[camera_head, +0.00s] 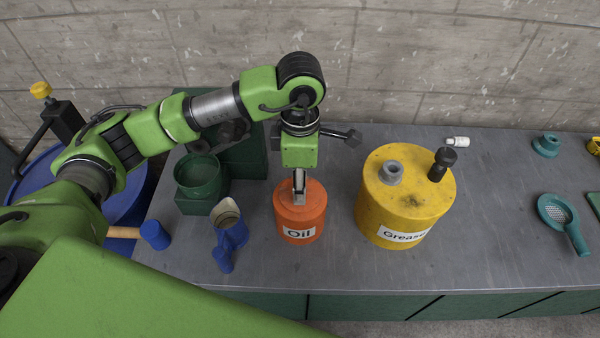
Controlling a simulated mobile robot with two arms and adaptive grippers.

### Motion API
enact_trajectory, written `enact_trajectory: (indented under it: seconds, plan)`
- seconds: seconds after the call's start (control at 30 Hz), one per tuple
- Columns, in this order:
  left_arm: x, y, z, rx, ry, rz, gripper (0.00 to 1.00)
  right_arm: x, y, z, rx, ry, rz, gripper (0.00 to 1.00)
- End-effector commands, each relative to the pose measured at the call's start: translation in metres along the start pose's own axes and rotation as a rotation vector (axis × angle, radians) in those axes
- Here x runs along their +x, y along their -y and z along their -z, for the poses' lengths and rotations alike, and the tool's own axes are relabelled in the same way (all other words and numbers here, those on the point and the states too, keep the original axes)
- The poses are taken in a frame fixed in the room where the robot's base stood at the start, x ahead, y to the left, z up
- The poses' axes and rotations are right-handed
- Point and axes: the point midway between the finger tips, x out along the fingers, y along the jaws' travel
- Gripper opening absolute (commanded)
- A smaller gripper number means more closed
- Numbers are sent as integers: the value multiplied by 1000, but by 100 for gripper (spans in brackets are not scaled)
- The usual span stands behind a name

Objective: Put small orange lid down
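The orange oil can (301,222), labelled "Oil", stands upright on the grey bench top. My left gripper (299,197) points down at the top of this can, with its fingers close together over it. Whether the fingers are apart or shut on something is too small to tell. I cannot make out a separate small orange lid; it may be hidden by the fingers or blend with the can's orange top. My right gripper is not in view.
A yellow grease can (405,205) stands right of the oil can. A green strainer (565,222) lies at the right.

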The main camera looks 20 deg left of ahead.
Motion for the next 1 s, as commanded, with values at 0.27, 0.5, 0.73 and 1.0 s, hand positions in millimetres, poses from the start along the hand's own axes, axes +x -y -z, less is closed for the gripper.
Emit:
enact_trajectory:
  seconds: [0.27,0.5,0.73,1.0]
  plan:
    - [-35,-2,-1,1,5,-7,37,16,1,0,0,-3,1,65]
    - [-89,-2,0,0,2,-6,37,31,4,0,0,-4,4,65]
    - [-114,-1,0,0,0,-2,37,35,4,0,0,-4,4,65]
    - [-123,0,0,0,0,1,37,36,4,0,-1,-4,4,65]
